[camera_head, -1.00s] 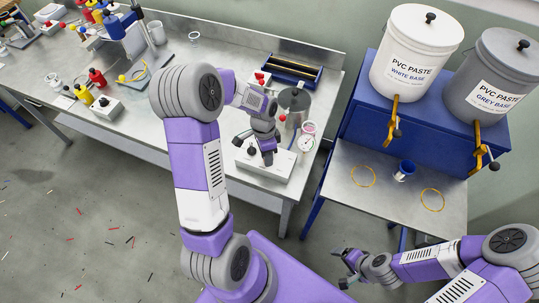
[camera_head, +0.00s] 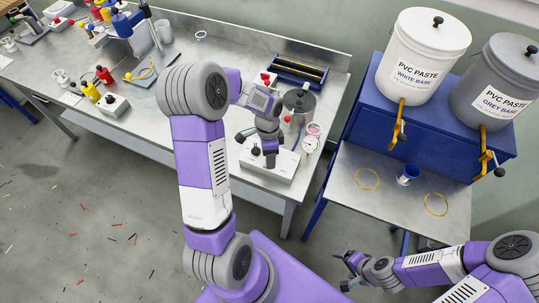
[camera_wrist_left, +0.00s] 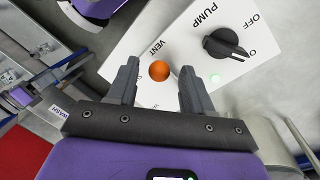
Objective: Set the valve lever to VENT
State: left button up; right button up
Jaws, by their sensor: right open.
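The valve lever shows as an orange ball (camera_wrist_left: 159,71) in the left wrist view, close to the word VENT on the white control box (camera_wrist_left: 140,38). Its stem is hidden, and another label below it is mostly covered by my gripper. My left gripper (camera_wrist_left: 159,88) is open, with one finger on each side of the ball and visible gaps. In the head view my left gripper (camera_head: 270,163) points down over the same box (camera_head: 284,174) and hides the lever. My right gripper (camera_head: 346,268) is open and empty at the lower right, away from the box.
A metal pot (camera_head: 299,102) and a round gauge (camera_head: 310,144) stand close behind the box.

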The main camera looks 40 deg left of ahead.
pick_arm(q)
notch_tip(320, 180, up, 8)
jog(key=w+a, duration=0.1)
jog(key=shift+f+p, duration=0.25)
jog(key=shift+p, duration=0.15)
pick_arm(e)
jog(key=shift+r, duration=0.45)
pick_arm(q)
jog(key=shift+s+f, duration=0.1)
pick_arm(e)
jog(key=shift+s, duration=0.1)
